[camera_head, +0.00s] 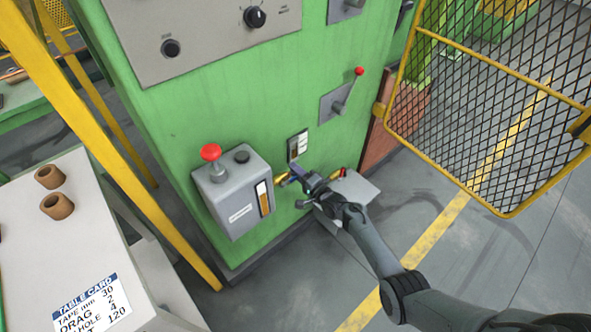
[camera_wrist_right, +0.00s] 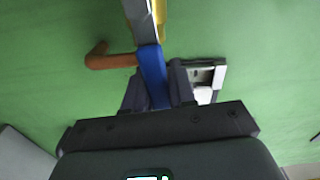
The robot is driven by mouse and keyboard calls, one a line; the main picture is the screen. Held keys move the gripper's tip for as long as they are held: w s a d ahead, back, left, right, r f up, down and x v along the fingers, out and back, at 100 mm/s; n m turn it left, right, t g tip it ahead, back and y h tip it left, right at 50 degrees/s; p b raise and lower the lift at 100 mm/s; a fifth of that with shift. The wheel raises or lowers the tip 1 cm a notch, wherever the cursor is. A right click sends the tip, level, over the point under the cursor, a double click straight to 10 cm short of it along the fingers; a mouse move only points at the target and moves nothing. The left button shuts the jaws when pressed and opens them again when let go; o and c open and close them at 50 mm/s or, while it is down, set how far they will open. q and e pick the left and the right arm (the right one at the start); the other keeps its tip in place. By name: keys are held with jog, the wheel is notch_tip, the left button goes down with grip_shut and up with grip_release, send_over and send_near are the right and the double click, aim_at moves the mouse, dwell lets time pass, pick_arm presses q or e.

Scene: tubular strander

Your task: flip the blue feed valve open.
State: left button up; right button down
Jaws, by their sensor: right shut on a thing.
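The blue feed valve handle (camera_wrist_right: 152,68) is a flat blue lever standing between the fingers of my right gripper (camera_wrist_right: 154,90) in the right wrist view. The fingers are shut on it from both sides. In the head view my right gripper (camera_head: 303,188) is at the brass fitting (camera_head: 281,178) to the right of the grey box, close to the green machine wall. The gripper mostly hides the handle there. My left gripper is not in view.
The grey box (camera_head: 232,193) with a red knob (camera_head: 211,152) stands left of my gripper. A small plate (camera_head: 298,146) is on the wall above. A copper-coloured pipe (camera_wrist_right: 108,60) juts out beside the handle. A yellow mesh gate (camera_head: 490,110) stands at right; floor is open below it.

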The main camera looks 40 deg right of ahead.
jog(key=shift+f+m, duration=0.35)
jog(key=shift+m, duration=0.15)
jog(key=c, duration=1)
grip_release()
jog(key=shift+s+d+p, duration=0.15)
jog(key=shift+s+p, duration=0.65)
jog(key=shift+s, duration=1)
jog(key=shift+s+d+p, duration=0.2)
jog(key=shift+s+p, duration=0.6)
jog(key=shift+s, duration=1)
jog(key=shift+s+d+p, duration=0.15)
jog(key=shift+s+p, duration=0.65)
jog(key=shift+s, duration=1)
